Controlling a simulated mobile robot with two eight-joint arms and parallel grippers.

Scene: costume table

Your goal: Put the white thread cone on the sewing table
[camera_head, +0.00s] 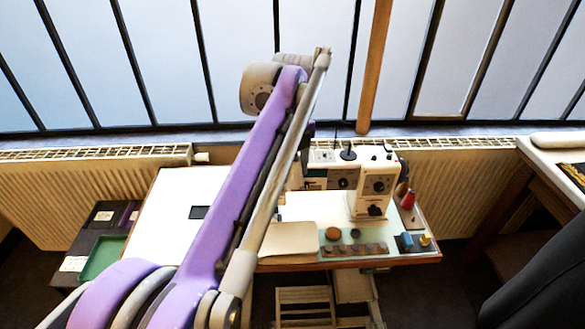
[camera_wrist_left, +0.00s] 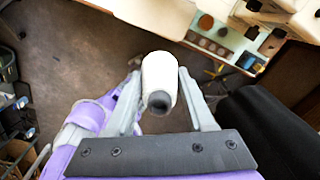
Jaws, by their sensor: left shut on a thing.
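The white thread cone (camera_wrist_left: 159,72) is held between the fingers of my left gripper (camera_wrist_left: 160,88) in the left wrist view. Its dark-centred end faces the camera, and dark floor lies below it. The sewing table (camera_head: 165,215) stands ahead in the head view, with a white top and a sewing machine (camera_head: 375,185) on its right half. The table also shows at the top of the left wrist view (camera_wrist_left: 150,12), apart from the cone. In the head view my left arm crosses in front of the table, and the cone and left fingertips cannot be made out. My right gripper is not in view.
The table's left part looks mostly clear, with a small dark rectangle (camera_head: 199,212). A red thread cone (camera_head: 408,199), blue spool (camera_head: 406,241) and yellow spool (camera_head: 425,240) stand at its right end. A green tray (camera_head: 103,256) is at left. A dark rounded shape (camera_head: 540,275) stands at lower right.

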